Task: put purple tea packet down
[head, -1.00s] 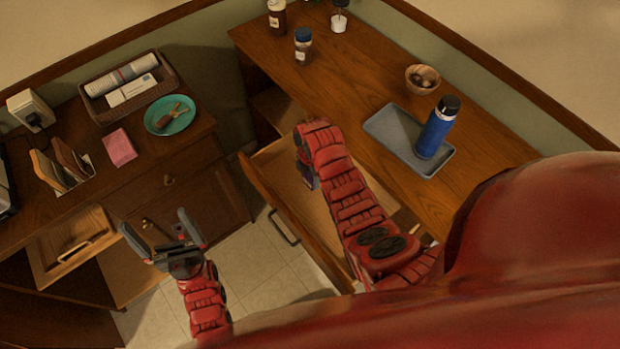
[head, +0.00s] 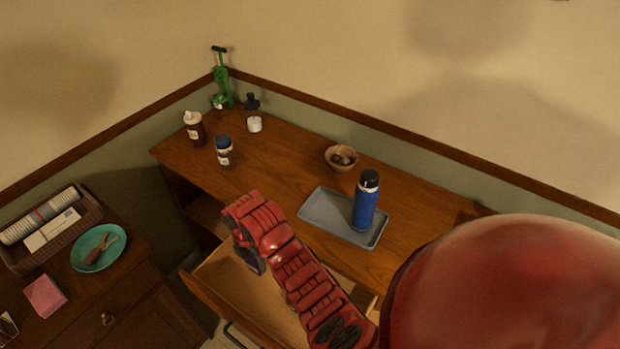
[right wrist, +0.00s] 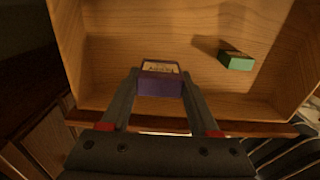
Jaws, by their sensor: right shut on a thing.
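The purple tea packet (right wrist: 160,80) is between the two fingers of my right gripper (right wrist: 160,86) in the right wrist view. The gripper is shut on it and holds it over the open drawer (right wrist: 115,55). In the head view my right gripper (head: 250,258) points down at the drawer (head: 205,290), mostly hidden behind my own arm. A small green packet (right wrist: 236,61) lies on the drawer floor, to the right of the purple one. I cannot tell how high the purple packet is above the drawer floor. My left gripper is not in view.
The wooden counter (head: 290,165) above the drawer carries a grey tray (head: 325,208) with a blue bottle (head: 365,205), a wooden bowl (head: 341,158) and several jars. A side cabinet at left holds a basket (head: 85,215), a teal plate (head: 92,262) and a pink packet (head: 45,296).

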